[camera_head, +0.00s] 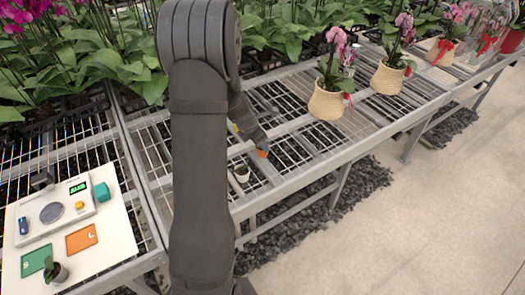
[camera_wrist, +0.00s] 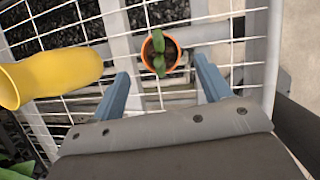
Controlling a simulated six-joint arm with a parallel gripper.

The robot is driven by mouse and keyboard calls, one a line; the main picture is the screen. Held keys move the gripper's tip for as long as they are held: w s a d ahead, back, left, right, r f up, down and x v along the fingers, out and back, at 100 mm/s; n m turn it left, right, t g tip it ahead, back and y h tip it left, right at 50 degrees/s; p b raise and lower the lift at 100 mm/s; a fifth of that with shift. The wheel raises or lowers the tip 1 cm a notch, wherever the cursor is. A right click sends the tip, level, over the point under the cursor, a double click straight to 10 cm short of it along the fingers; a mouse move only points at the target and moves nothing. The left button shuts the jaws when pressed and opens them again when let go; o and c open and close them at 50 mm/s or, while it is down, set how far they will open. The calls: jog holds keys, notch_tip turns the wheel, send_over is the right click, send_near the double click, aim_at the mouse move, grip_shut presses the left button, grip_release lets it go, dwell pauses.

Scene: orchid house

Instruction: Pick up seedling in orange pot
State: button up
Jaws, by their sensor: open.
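The seedling in the orange pot (camera_wrist: 173,63) is seen from above in the wrist view, with green leaves over dark soil. It sits over the metal mesh bench, just beyond and between my fingertips. My gripper (camera_wrist: 161,69) is open, one blue-grey finger on each side and apart from the pot. In the head view a small orange patch (camera_head: 262,153) shows at the end of my arm; the rest of the pot and the fingers are mostly hidden there.
A yellow object (camera_wrist: 50,78) lies left of my gripper. A seedling in a white pot (camera_head: 242,175) stands nearby on the mesh bench (camera_head: 300,150). A white board (camera_head: 110,235) at left holds a scale, cards and a small potted plant (camera_head: 56,271). Woven-pot orchids (camera_head: 326,100) stand right.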

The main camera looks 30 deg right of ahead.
jog(key=shift+x, duration=3.2)
jog(key=shift+s, duration=0.15)
jog(key=c, duration=1.1)
jog(key=shift+o, duration=0.2)
jog(key=shift+r, duration=0.1)
